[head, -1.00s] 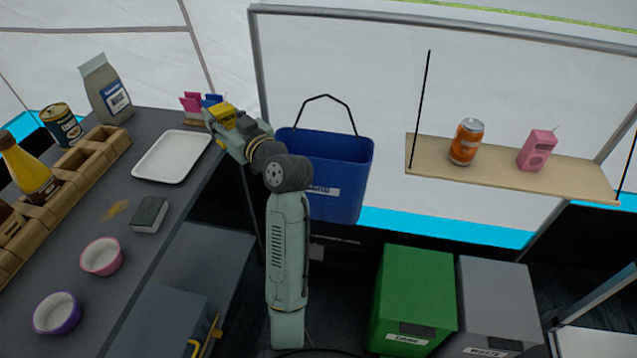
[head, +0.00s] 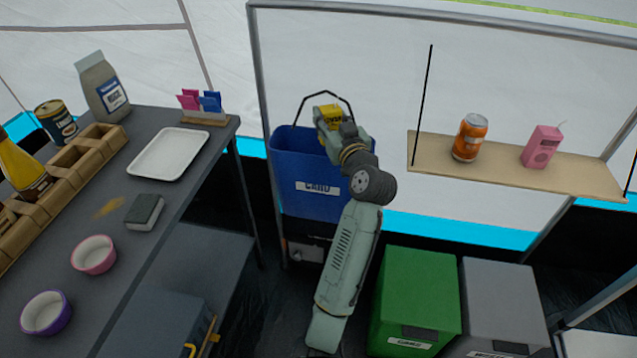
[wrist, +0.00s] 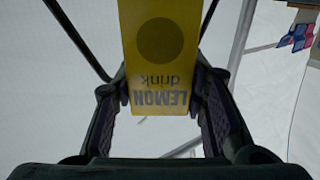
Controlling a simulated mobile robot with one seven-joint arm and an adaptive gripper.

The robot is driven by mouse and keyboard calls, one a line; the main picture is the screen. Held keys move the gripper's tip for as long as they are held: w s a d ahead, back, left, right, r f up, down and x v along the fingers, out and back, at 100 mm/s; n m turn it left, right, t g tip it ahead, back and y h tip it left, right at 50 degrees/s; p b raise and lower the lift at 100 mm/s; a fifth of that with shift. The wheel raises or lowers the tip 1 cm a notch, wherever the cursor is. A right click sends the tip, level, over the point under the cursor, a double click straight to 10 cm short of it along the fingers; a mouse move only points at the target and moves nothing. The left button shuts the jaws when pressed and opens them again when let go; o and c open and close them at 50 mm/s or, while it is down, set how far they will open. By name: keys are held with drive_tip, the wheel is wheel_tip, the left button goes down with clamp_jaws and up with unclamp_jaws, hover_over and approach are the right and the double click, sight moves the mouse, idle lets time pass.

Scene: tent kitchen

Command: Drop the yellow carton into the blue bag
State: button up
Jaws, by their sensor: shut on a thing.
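The yellow carton (head: 329,115) is held in my gripper (head: 326,122), at the upper part of the blue bag in the head view. In the wrist view the carton (wrist: 160,55), printed with lemon drink lettering, sits between the two fingers of my gripper (wrist: 160,105), which are shut on it. The blue bag (head: 305,172) hangs behind the table's right end, with a white label and a black handle looped above it. My arm covers its right side. I cannot tell whether the carton is directly over the bag's opening.
A shelf (head: 590,180) to the right holds an orange can (head: 470,138) and a pink carton (head: 542,147). A green bin (head: 415,300) and a grey bin (head: 505,305) stand below. The table (head: 185,195) at left holds a white tray (head: 168,153), bowls and a sponge.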

wheel_tip(320, 180, down, 4)
drive_tip(key=shift+f+b, duration=0.2)
drive_tip(key=shift+b, duration=0.95)
drive_tip(key=o, duration=0.9)
drive_tip(key=shift+s, duration=0.1)
drive_tip(key=v, duration=1.2)
drive_tip(key=shift+r, duration=0.1)
